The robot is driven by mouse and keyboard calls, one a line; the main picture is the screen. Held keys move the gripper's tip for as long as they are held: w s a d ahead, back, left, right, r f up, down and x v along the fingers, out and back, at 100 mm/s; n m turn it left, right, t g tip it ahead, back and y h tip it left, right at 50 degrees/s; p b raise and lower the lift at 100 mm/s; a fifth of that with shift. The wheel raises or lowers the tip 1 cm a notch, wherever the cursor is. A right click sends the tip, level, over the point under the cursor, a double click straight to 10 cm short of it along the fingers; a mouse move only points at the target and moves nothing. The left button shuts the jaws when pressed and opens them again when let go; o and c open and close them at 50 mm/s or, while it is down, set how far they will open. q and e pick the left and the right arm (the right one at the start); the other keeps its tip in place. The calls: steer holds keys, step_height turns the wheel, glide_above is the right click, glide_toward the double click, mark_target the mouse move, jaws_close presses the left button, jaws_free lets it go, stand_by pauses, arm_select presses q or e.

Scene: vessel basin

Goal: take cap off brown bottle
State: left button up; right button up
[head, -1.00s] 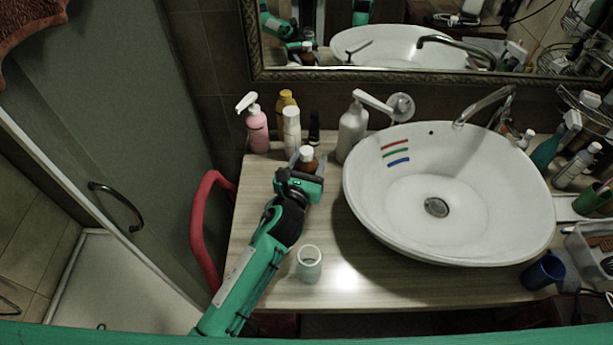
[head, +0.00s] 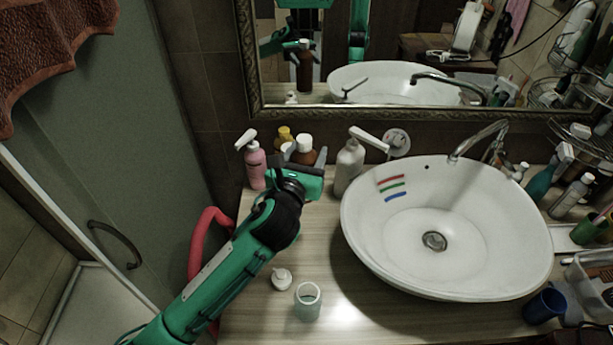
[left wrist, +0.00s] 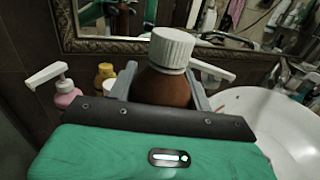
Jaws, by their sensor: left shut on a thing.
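The brown bottle (head: 304,157) is upright with its ribbed white cap (head: 305,140) on top. In the left wrist view, the bottle (left wrist: 163,88) stands between my gripper's two grey fingers, with the white cap (left wrist: 172,48) clear above them. My left gripper (head: 304,163) is shut on the bottle's body and holds it up above the back left of the counter. The bottle's lower part is hidden behind the gripper. My right gripper is not in view.
A pink pump bottle (head: 255,166) and a yellow bottle (head: 284,135) stand nearby; a white pump bottle (head: 348,168) is to the right. The basin (head: 450,270) fills the right. A pale cup (head: 307,302) and small white item (head: 281,278) are in front. The mirror (head: 400,55) is behind.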

arm_select(q)
steer(key=shift+r, duration=2.75)
steer(key=o, duration=0.5)
steer(key=c, duration=0.7)
steer(key=shift+c, duration=0.2)
